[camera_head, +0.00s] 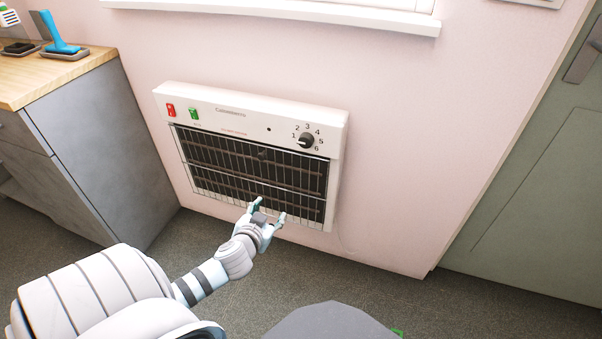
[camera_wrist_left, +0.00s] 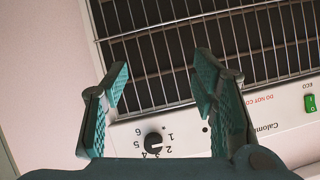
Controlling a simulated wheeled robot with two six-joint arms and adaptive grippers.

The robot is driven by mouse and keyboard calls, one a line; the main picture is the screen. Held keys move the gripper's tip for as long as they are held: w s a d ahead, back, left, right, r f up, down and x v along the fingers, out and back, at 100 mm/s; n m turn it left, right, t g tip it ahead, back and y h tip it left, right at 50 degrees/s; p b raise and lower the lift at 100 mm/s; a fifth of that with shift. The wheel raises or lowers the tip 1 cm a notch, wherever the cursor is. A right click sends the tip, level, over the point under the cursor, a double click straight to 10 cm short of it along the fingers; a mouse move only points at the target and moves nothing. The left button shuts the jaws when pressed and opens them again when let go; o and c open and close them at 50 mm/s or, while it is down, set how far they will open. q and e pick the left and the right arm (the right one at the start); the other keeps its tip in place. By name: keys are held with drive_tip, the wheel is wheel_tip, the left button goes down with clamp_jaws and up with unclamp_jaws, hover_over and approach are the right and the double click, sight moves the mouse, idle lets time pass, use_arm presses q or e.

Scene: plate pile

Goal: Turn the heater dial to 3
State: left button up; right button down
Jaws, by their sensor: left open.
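The white wall heater (camera_head: 340,125) has a black round dial (camera_head: 307,141) at its upper right, with the numbers 1 to 6 around it. I cannot tell surely which number the dial points to. My left gripper (camera_head: 268,210) is open and empty in front of the heater's lower grille, below and left of the dial and apart from it. In the left wrist view, the open fingers (camera_wrist_left: 158,80) frame the grille, and the dial (camera_wrist_left: 153,143) shows upside down between them, near the bottom. My right gripper is not in view.
A red switch (camera_head: 171,110) and a green switch (camera_head: 194,113) sit at the heater's upper left. A wire grille (camera_head: 250,170) covers its front. A grey cabinet (camera_head: 100,150) stands left, a green door (camera_head: 535,190) right. A window sill (camera_head: 300,12) is above.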

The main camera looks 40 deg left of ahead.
sight(305, 142)
use_arm(q)
drive_tip(key=w+d+r+n+t+b, duration=0.1)
drive_tip(key=d+r+t+b, duration=0.15)
drive_tip(key=r, duration=0.35)
drive_tip(key=w+d+r+n+t+b, duration=0.1)
drive_tip(key=d+r+t+b, duration=0.15)
drive_tip(key=r, duration=0.45)
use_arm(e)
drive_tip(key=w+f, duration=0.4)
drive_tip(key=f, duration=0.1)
use_arm(q)
drive_tip(key=shift+y, duration=0.3)
drive_tip(key=b+x, duration=0.1)
drive_tip(key=x, duration=0.3)
drive_tip(key=b+x, duration=0.1)
drive_tip(key=x, duration=0.3)
drive_tip(key=r+b+x, duration=0.1)
drive_tip(key=x, duration=0.4)
drive_tip(key=shift+a, duration=0.2)
drive_tip(key=shift+w+a, duration=0.2)
drive_tip(key=shift+w, duration=0.3)
drive_tip(key=c, duration=1.2)
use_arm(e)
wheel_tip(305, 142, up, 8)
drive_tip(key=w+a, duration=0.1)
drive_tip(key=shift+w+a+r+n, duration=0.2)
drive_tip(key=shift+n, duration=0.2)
